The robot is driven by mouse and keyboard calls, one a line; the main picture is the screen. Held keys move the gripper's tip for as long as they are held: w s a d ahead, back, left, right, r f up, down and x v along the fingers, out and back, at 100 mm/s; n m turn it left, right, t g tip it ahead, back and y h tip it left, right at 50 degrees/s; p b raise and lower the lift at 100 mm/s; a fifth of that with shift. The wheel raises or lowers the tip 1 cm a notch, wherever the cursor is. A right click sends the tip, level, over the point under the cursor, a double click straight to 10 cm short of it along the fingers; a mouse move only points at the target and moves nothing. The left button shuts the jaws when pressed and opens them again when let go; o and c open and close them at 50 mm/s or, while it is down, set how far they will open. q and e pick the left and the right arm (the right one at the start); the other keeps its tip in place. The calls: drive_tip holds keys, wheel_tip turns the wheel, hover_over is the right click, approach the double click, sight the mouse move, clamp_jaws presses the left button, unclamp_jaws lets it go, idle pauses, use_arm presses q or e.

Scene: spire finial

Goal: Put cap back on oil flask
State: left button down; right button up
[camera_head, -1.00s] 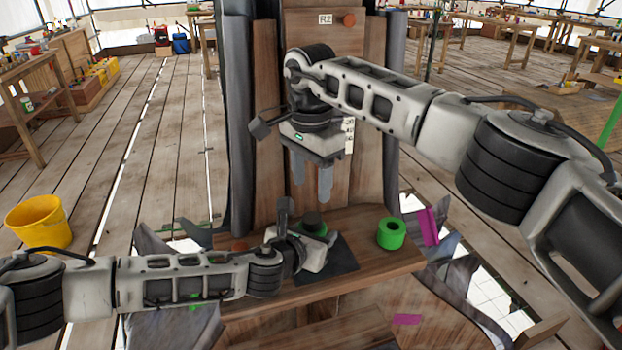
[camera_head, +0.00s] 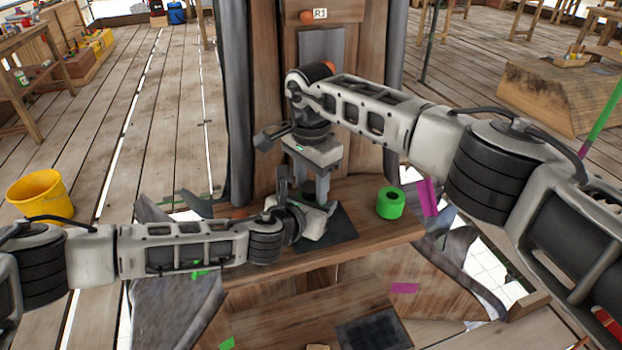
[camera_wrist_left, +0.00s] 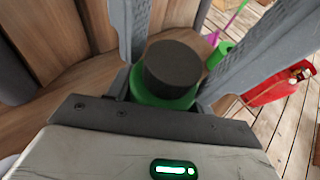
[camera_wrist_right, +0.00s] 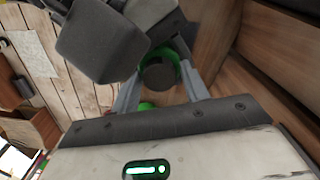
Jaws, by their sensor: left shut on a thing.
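A green flask with a dark round top stands between the fingers of my left gripper (camera_head: 312,212) at the dark mat. In the left wrist view its green body (camera_wrist_left: 160,100) is between the two fingers and the dark top (camera_wrist_left: 173,68) rises above them. I cannot tell if that top is a cap or the flask's neck. My right gripper (camera_head: 312,187) points down above the flask, fingers apart. In the right wrist view the dark top (camera_wrist_right: 158,76) shows between its fingers. A green cylinder with a dark hole (camera_head: 390,203) stands apart on the right of the bench.
The wooden bench (camera_head: 375,235) carries the dark mat (camera_head: 342,229). A tall wooden panel (camera_head: 280,100) rises behind my right gripper. Magenta tape (camera_head: 428,197) hangs at the bench's right end. A yellow bucket (camera_head: 40,195) is on the floor at left.

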drive_tip(key=c, duration=0.7)
drive_tip(key=m, duration=0.3)
drive_tip(key=o, duration=1.1)
drive_tip(key=shift+s+a, duration=0.1)
drive_tip(key=shift+r, duration=2.3)
